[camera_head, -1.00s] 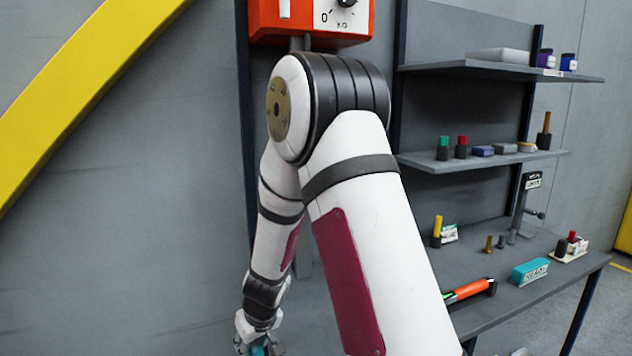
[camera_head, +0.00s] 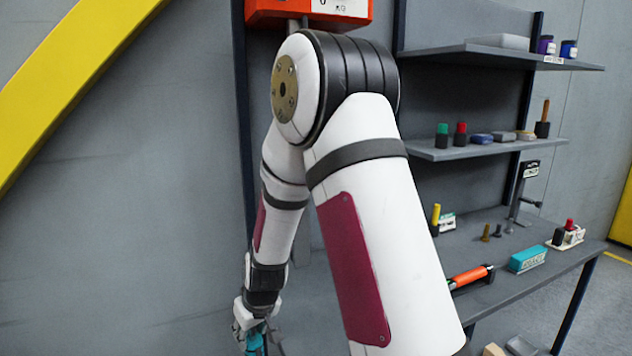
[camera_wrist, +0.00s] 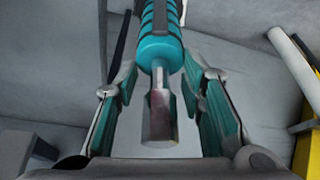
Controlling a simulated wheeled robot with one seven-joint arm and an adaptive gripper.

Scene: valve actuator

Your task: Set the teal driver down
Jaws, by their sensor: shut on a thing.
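The teal driver (camera_wrist: 160,45) is in my gripper (camera_wrist: 160,88). In the wrist view its ribbed teal handle with dark stripes is at the top centre, and its metal shank points down the picture between the two fingers. The handle's far end is cut off by the frame edge. In the head view my gripper (camera_head: 250,328) hangs low at the left of my arm, with a bit of teal driver (camera_head: 254,341) showing at the bottom edge. The surface under the driver is out of the head view.
Shelves (camera_head: 490,148) with small items stand above. An orange box (camera_head: 310,12) is at the top. My arm hides the bench's left part.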

